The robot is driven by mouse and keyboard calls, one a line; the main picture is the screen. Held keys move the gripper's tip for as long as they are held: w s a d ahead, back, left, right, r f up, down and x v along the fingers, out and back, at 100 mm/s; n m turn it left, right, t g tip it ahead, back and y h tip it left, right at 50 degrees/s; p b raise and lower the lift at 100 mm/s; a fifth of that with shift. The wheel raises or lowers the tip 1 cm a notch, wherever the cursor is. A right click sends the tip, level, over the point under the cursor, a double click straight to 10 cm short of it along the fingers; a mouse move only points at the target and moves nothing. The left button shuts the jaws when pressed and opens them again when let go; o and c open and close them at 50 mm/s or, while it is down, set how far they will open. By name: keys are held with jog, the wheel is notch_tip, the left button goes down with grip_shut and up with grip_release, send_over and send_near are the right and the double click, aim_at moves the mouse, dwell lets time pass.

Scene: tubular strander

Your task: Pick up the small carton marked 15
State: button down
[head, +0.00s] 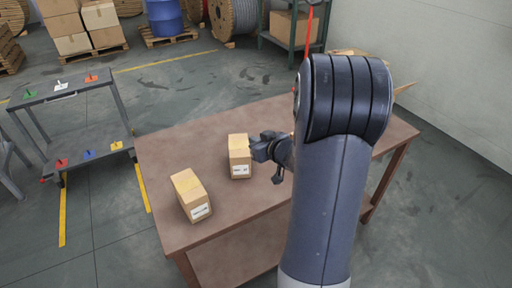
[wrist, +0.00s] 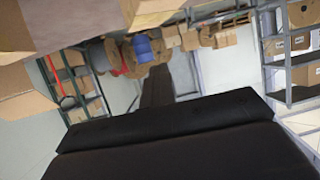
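Two small tan cartons stand on the brown table (head: 165,150) in the head view. The farther carton (head: 239,158) has a white label low on its front face. The nearer carton (head: 190,194) sits to its left, with a similar label. The print on both labels is too small to read, so I cannot tell which is marked 15. My gripper (head: 262,150) is at the right side of the farther carton, very close to it or touching. Its fingers are partly hidden, and I cannot tell how far apart they are.
A grey cart (head: 80,95) with coloured items stands left of the table. Stacked boxes (head: 75,44), a blue drum (head: 165,17) and a cable reel (head: 232,16) are behind. My arm covers the table's right part. In the wrist view, shelving (wrist: 285,60) shows at right.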

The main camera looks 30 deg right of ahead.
jog(key=c, duration=2.1)
grip_release()
jog(key=shift+r, duration=0.1)
jog(key=o, duration=1.7)
jog(key=shift+c, duration=0.2)
